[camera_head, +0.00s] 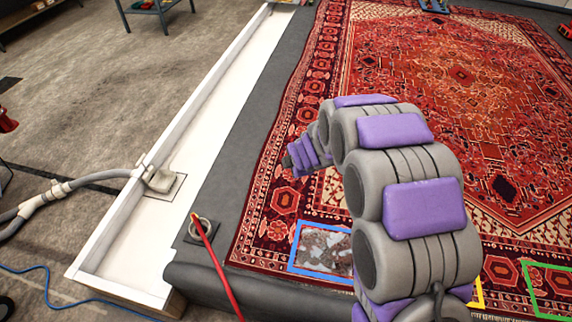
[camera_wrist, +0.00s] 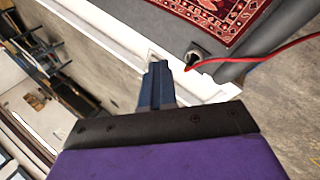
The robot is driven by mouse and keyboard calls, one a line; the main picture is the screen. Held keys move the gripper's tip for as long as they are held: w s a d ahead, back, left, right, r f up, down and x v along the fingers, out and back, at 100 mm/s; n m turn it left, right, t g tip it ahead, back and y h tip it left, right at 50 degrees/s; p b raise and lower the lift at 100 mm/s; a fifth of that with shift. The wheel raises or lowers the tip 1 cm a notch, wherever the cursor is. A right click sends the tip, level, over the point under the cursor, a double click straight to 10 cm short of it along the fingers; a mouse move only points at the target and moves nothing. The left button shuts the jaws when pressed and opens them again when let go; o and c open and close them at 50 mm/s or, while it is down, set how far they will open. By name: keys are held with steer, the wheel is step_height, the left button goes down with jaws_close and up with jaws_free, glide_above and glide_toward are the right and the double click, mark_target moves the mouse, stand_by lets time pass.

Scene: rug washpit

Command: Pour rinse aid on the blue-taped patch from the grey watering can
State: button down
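The blue-taped patch (camera_head: 322,250) is a blue tape frame around a grey, mottled area at the rug's near left corner. My arm hides its right edge. My gripper (camera_head: 287,162) is up and left of the patch in the head view, above the rug's left border. In the wrist view its dark blue fingers (camera_wrist: 157,85) lie together with nothing visible between them. I see no grey watering can in either view.
The red patterned rug (camera_head: 440,60) lies on a dark grey bed. Yellow (camera_head: 478,293) and green (camera_head: 548,290) tape frames lie right of my arm. A white trough (camera_head: 185,165) with a grey hose (camera_head: 95,178) runs along the left. A red hose (camera_head: 213,262) crosses the near edge.

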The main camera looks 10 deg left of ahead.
steer(key=w+d+f+g+y+p, duration=0.1)
steer(key=w+d+f+y+p, duration=0.1)
steer(key=w+d+f, duration=0.3)
steer(key=w+d+f+m+g+y+p, duration=0.1)
steer(key=w+d+f, duration=0.4)
steer(key=d, duration=0.6)
steer(key=w+d+f+m+g+y+p, duration=0.1)
steer(key=w+d+f+y+p, duration=0.1)
steer(key=w+d+f, duration=0.3)
steer(key=shift+w+d+f+y+p, duration=0.2)
steer(key=shift+d+f+y+p, duration=0.2)
steer(key=shift+d+f, duration=1.1)
stand_by(1.6)
